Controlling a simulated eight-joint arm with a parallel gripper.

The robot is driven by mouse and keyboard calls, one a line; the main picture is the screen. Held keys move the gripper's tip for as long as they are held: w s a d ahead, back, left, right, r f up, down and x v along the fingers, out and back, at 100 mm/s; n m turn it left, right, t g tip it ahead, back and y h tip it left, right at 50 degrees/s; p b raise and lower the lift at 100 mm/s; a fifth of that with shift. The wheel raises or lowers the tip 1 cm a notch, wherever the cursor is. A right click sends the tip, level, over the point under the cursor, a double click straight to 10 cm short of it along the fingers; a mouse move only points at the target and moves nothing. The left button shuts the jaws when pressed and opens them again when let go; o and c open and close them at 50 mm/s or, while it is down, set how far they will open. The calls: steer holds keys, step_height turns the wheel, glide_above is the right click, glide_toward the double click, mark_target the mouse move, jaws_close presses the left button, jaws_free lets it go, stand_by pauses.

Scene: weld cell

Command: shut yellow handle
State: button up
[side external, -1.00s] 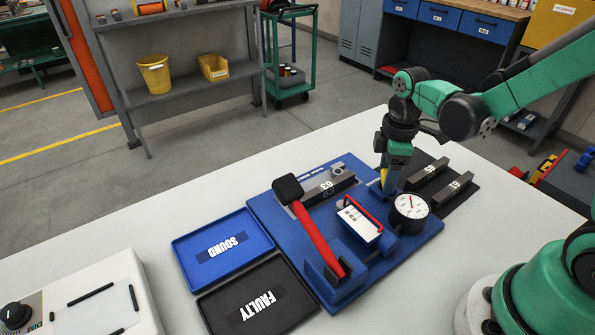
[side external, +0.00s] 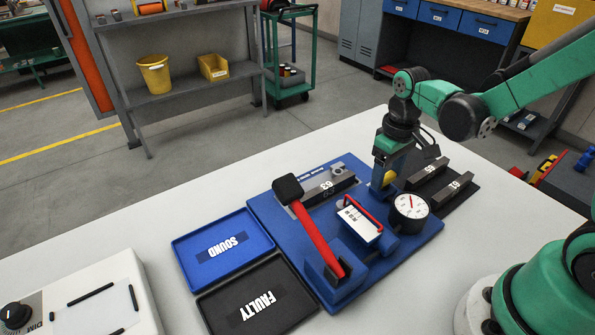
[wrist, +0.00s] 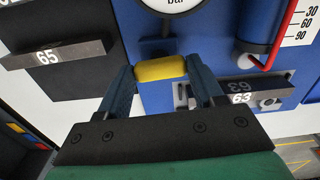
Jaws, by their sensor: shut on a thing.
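The yellow handle (wrist: 160,69) is between the two blue-grey fingers of my gripper (wrist: 160,76) in the wrist view. The fingers are closed on its two ends. In the side view my gripper (side external: 384,189) is down at the blue fixture board (side external: 280,225), behind the round dial gauge (side external: 410,206). A small part of the yellow handle (side external: 391,177) shows there beside the fingers. The gauge (wrist: 172,4) is just beyond the handle in the wrist view, cut off by the top edge. The handle's mount is mostly hidden.
A red lever (side external: 315,238) with a black knob and a white red-edged scale plate (side external: 357,222) stand on the board. A steel bar marked 63 (side external: 334,186) lies behind them. More bars (side external: 427,174) lie right of my gripper. Blue SOUND (side external: 182,258) and black FAULTY (side external: 209,310) trays lie left.

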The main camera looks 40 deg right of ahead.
mark_target(387, 176)
steer(key=shift+m, duration=0.4)
steer(key=o, duration=1)
steer(key=shift+r, duration=0.15)
steer(key=shift+r, duration=2.7)
